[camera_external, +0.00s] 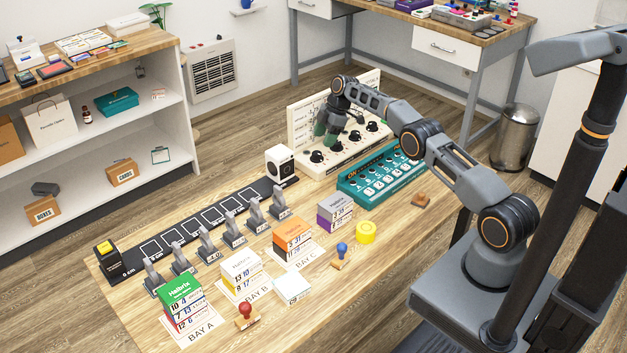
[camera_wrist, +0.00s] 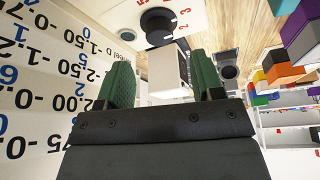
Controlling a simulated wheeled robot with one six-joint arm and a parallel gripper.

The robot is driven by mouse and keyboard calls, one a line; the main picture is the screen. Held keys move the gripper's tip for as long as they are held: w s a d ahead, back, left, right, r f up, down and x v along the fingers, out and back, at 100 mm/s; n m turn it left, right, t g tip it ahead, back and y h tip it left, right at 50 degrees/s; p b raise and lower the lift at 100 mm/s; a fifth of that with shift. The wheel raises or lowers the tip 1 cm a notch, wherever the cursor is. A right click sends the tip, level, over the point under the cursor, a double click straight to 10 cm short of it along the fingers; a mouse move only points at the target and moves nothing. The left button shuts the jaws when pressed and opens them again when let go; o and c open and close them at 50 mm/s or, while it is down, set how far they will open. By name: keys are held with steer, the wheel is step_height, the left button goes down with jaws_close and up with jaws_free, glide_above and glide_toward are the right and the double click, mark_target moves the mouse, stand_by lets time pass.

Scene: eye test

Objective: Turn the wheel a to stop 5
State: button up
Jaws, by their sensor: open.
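A cream panel (camera_external: 302,121) with several black knobs stands at the back of the table. Its base carries the knobs, including a front-left one (camera_external: 316,156); their letters are too small to read, so I cannot tell which is wheel a. My gripper (camera_external: 328,127), with green fingers, is above the panel's base in front of its upright board. In the wrist view my gripper (camera_wrist: 160,60) is open, with nothing held. One black knob (camera_wrist: 158,23) shows beyond the fingertips, apart from them, with red numbers 2 and 3 beside it. The printed board (camera_wrist: 45,90) fills the left side.
A white box with a dark round face (camera_external: 281,165) stands left of the panel. A teal button box (camera_external: 382,174) is to its right. A black rail strip (camera_external: 140,257) with grey levers and stacked coloured boxes (camera_external: 180,303) occupy the table's left.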

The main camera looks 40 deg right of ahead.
mark_target(317, 153)
steer(key=p+v, duration=0.2)
steer(key=v, duration=0.6)
steer(key=shift+p, duration=0.3)
steer(key=shift+f, duration=0.1)
steer(key=s+a+r+m+h+b, duration=0.1)
steer(key=s+a+r+b, duration=0.15)
steer(key=a+r, duration=0.35)
steer(key=w+f+m+t+h, duration=0.1)
steer(key=f+m, duration=0.3)
steer(key=f, duration=0.2)
steer(key=w+f+m+t+h, duration=0.1)
steer(key=f+m, duration=0.3)
steer(key=f, duration=0.2)
steer(key=w+f+m+t, duration=0.1)
steer(key=w+f+m, duration=0.1)
steer(key=f, duration=0.4)
steer(key=shift+d+f+m+h+b, duration=0.3)
steer(key=shift+f+m+h, duration=0.1)
steer(key=shift+m, duration=0.5)
